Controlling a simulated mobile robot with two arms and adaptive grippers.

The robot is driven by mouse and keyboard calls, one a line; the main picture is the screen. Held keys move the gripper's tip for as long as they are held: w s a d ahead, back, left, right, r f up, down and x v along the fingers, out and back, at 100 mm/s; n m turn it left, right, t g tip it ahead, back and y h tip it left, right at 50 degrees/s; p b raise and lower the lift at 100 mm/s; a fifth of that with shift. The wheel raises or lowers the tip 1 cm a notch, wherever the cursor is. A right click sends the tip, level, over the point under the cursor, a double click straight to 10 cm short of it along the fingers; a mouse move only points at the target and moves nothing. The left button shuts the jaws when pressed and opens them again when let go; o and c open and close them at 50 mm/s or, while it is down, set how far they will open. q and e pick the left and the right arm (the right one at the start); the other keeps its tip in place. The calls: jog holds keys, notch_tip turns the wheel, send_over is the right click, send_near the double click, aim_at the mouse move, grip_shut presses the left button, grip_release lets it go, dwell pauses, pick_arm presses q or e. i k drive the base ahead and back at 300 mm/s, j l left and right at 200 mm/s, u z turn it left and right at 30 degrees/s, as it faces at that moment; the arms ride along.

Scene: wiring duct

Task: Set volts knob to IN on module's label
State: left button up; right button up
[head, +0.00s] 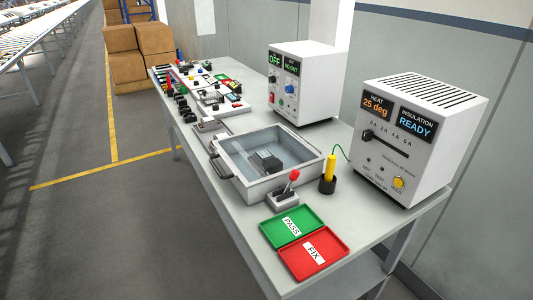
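A white power unit (301,92) stands at the back of the bench with a green display reading OFF and a second display beside it. Its front carries a blue knob (291,89) and a small red control (271,97). The lettering by these controls is too small to read, so I cannot tell which is the volts knob or its setting. A dark block (266,162), perhaps the module, sits in the clear-walled grey bin (284,180). No label on it can be read. Neither of my grippers is in view.
A white tester (410,140) reading 25 deg and READY stands at the right. A yellow probe (329,168) in a black holder, a red-knobbed lever (292,178), a green PASS tray (276,220) and a red FIX tray (330,264) are nearer. Small parts crowd the far end.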

aim_at(272, 79)
jog(key=i+j+z, duration=0.15)
jog(key=j, duration=0.35)
jog(key=i+j+z, duration=0.15)
jog(key=j, duration=0.35)
jog(key=j+z, duration=0.15)
jog(key=j, duration=0.4)
jog(key=i+j+z, duration=0.15)
jog(key=j, duration=0.2)
jog(key=i+j+z, duration=0.35)
jog(key=j, duration=0.4)
jog(key=i+j+z, duration=0.15)
jog(key=j, duration=0.25)
jog(key=i+j+z, duration=0.15)
jog(key=j, duration=0.3)
jog(key=j+z, duration=0.15)
jog(key=j, duration=0.3)
